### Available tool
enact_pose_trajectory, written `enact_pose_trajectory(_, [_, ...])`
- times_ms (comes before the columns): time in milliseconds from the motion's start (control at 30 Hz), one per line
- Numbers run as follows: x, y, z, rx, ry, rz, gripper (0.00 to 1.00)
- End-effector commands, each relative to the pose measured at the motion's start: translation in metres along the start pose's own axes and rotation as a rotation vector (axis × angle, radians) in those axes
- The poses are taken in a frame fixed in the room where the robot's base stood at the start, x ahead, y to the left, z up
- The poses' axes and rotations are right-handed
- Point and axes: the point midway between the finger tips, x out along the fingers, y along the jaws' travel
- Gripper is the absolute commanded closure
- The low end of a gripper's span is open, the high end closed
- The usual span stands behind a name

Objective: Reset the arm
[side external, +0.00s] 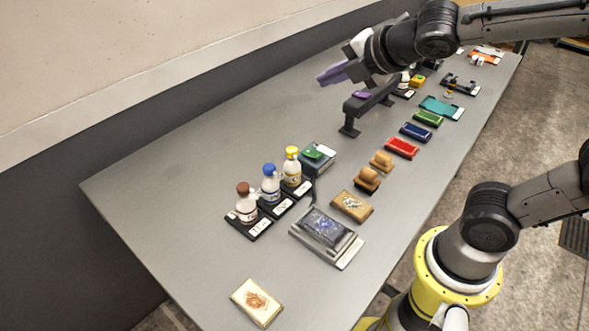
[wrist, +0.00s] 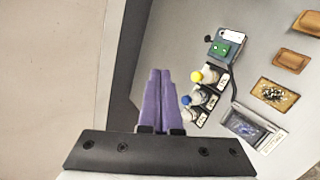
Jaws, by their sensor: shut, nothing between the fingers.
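My gripper (side external: 334,74) is above the far half of the grey table (side external: 190,190), near the dark wall band. Its purple fingers point left in the side view. In the wrist view my gripper (wrist: 160,74) has its two fingers together with nothing between them. A black stand (side external: 350,118) with a purple piece (side external: 361,95) on it is just below and right of the fingers in the side view. I cannot tell the exact gap between the gripper and this stand.
Bottles with brown (side external: 246,203), blue (side external: 270,184) and yellow (side external: 292,166) caps stand in black holders. A grey tray device (side external: 328,236), stamps (side external: 381,163), a red pad (side external: 401,148) and a card (side external: 256,302) lie around. The table's left part is clear.

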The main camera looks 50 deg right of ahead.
Motion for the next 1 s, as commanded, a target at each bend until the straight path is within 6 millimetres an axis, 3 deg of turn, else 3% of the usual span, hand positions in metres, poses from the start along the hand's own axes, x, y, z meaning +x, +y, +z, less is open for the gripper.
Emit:
enact_pose_trajectory(33, [-0.025,-0.018,0.019,0.241,-0.038,-0.023,1.00])
enact_pose_trajectory(133, [-0.058,-0.057,0.027,0.679,-0.074,-0.097,1.00])
enact_pose_trajectory(300, [-0.091,-0.115,0.007,1.286,-0.106,-0.255,1.00])
enact_pose_trajectory(400, [-0.099,-0.138,-0.011,1.516,-0.135,-0.362,1.00])
enact_pose_trajectory(600, [-0.104,-0.153,-0.022,1.715,-0.199,-0.451,1.00])
enact_pose_trajectory(1000, [-0.103,-0.153,-0.022,1.730,-0.204,-0.448,1.00])
